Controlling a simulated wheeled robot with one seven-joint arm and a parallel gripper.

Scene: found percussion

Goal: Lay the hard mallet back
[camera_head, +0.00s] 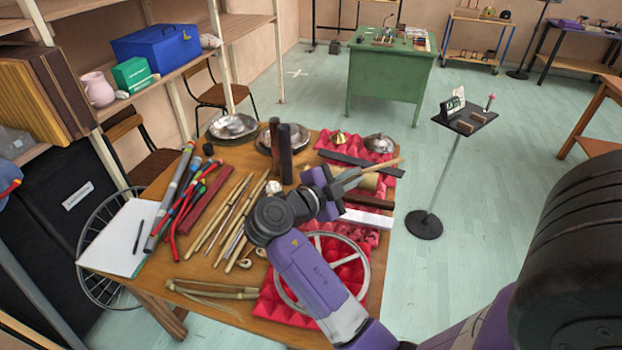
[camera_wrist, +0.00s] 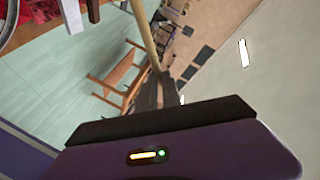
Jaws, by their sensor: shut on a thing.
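My gripper (camera_head: 350,182) is over the right part of the wooden table (camera_head: 160,190), above the red egg-crate foam (camera_head: 325,155). It is shut on a pale wooden stick (camera_head: 385,167), taken as the hard mallet. The stick points up and to the right in the head view. In the wrist view the mallet (camera_wrist: 143,32) runs from between my dark fingers (camera_wrist: 158,92) out of the top edge. I cannot make out its head. Several loose sticks (camera_head: 232,215) lie in the middle of the table, left of my arm.
Two dark upright cylinders (camera_head: 286,153) stand near metal bowls (camera_head: 233,126) at the back. Metal bells (camera_head: 379,142), a dark bar (camera_head: 358,163) and a metal ring (camera_head: 361,292) are on the foam. Coloured tubes (camera_head: 172,195) and a white pad (camera_head: 118,240) lie at left. A small stand (camera_head: 465,121) is right.

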